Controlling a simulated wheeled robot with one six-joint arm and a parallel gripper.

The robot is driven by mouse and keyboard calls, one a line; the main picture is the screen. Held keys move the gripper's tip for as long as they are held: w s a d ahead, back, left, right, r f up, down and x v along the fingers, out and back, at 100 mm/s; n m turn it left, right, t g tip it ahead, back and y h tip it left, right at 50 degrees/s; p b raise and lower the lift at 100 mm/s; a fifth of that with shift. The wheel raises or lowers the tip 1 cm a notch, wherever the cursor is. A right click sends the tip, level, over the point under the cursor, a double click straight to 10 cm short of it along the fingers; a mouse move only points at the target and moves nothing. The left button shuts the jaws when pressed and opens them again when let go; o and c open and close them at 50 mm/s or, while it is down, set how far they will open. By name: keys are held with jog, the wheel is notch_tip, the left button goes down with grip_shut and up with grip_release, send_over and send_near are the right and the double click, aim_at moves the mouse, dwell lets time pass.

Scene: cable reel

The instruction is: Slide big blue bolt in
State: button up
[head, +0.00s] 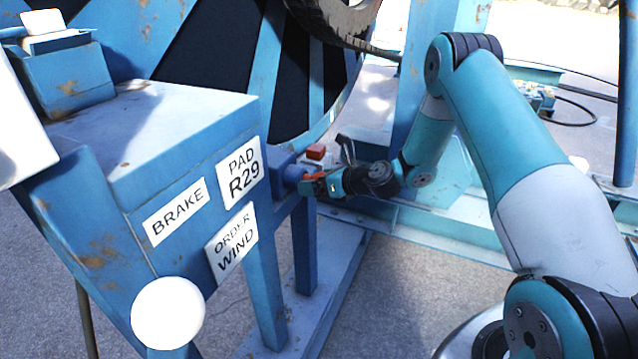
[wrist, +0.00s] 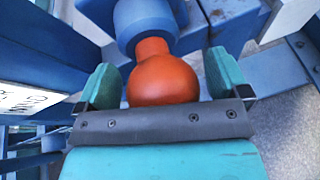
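The big blue bolt (wrist: 145,22) is a rounded blue shaft with a narrow orange neck and a round orange knob (wrist: 163,78) in the wrist view. In the head view its blue end (head: 293,174) sits at the frame beside the cabinet, and the orange knob shows just left of my gripper (head: 325,185). In the wrist view my gripper (wrist: 164,84) has one teal finger on each side of the knob. Narrow gaps seem to show between fingers and knob, so it looks open around it. The knob's underside is hidden by the palm.
A blue cabinet (head: 185,130) with BRAKE, PAD R29 and ORDER WIND signs stands at left. A small red block (head: 316,151) and a dark lever (head: 346,150) are just above my gripper. The large reel (head: 270,60) stands behind. Blue floor rails (head: 450,240) run to the right.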

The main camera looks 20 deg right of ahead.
jog(key=shift+s+d, duration=0.1)
jog(key=shift+s+d, duration=0.15)
jog(key=b+v, duration=0.2)
jog(key=v, duration=1.4)
jog(key=shift+s+d+r, duration=0.2)
jog(key=shift+s, duration=0.1)
